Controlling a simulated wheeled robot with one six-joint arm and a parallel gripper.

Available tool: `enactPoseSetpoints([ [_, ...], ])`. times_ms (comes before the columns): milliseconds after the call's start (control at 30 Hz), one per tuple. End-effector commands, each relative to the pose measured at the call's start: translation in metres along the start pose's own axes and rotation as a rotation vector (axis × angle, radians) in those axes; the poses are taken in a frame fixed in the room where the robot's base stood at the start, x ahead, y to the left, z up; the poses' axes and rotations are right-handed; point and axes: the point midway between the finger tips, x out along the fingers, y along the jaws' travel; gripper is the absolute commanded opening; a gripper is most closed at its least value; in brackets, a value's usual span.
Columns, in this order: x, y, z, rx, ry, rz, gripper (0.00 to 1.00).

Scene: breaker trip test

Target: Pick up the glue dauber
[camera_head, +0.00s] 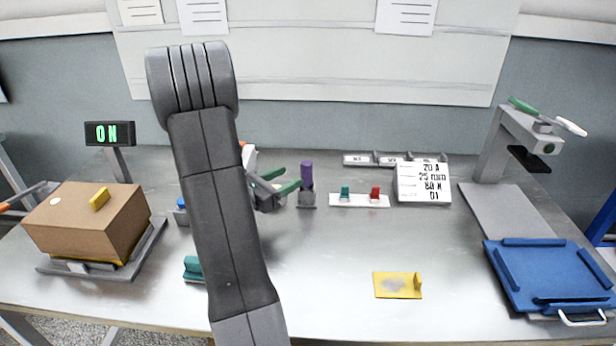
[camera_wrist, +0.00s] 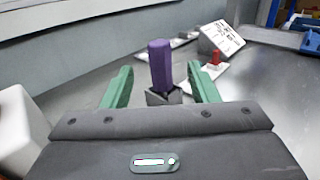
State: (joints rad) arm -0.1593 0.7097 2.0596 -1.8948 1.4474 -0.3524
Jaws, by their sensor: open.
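The glue dauber, as I take it, is the upright purple stick (camera_head: 306,174) standing in a small grey holder (camera_head: 307,200) on the bench. It also shows in the wrist view as a purple handle (camera_wrist: 160,64) above its dark grey holder (camera_wrist: 163,97). My gripper (camera_head: 293,176) has green fingers and is just left of the dauber in the head view. In the wrist view my gripper (camera_wrist: 160,84) is open, with one finger on each side of the purple handle and gaps between. The dauber's lower end is hidden in the holder.
A white strip with a teal and a red piece (camera_head: 359,200) and a printed sign (camera_head: 422,182) stand right of the holder. The bench's middle front is mostly clear.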

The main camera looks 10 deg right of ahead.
Motion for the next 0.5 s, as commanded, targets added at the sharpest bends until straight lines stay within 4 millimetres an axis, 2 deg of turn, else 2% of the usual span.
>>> enactPoseSetpoints([
  [100, 0.016, 0.000, 0.000, 0.001, 0.000, -0.004, 0.54],
  [367, 0.030, 0.000, 0.000, 0.000, 0.001, -0.002, 0.54],
  [500, 0.048, -0.001, 0.002, 0.001, 0.000, -0.004, 0.54],
])
